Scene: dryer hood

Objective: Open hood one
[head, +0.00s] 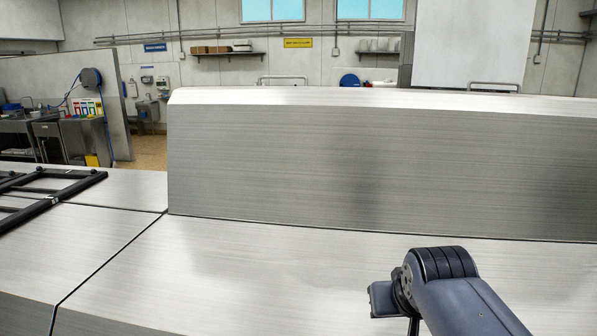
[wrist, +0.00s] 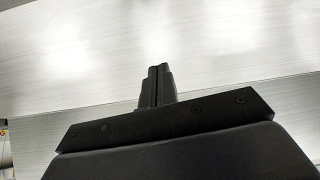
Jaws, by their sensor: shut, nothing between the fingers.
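A large brushed-metal hood body (head: 380,160) with a tall front face and a sloped top edge fills the middle and right of the head view. A flat metal surface (head: 230,265) lies in front of it. I cannot tell which part is hood one; no label shows. My gripper (wrist: 157,70) is shut and empty in the wrist view, with its fingers pointing at brushed metal (wrist: 90,60). I cannot tell whether they touch it. In the head view only my arm shows at lower right; the fingers are hidden.
A black frame (head: 50,187) lies on the metal surface at left. Two bar handles show behind the hood body, one at centre (head: 283,78) and one at right (head: 494,86). A sink bench (head: 70,135) stands far left. Wall shelves (head: 228,53) are at the back.

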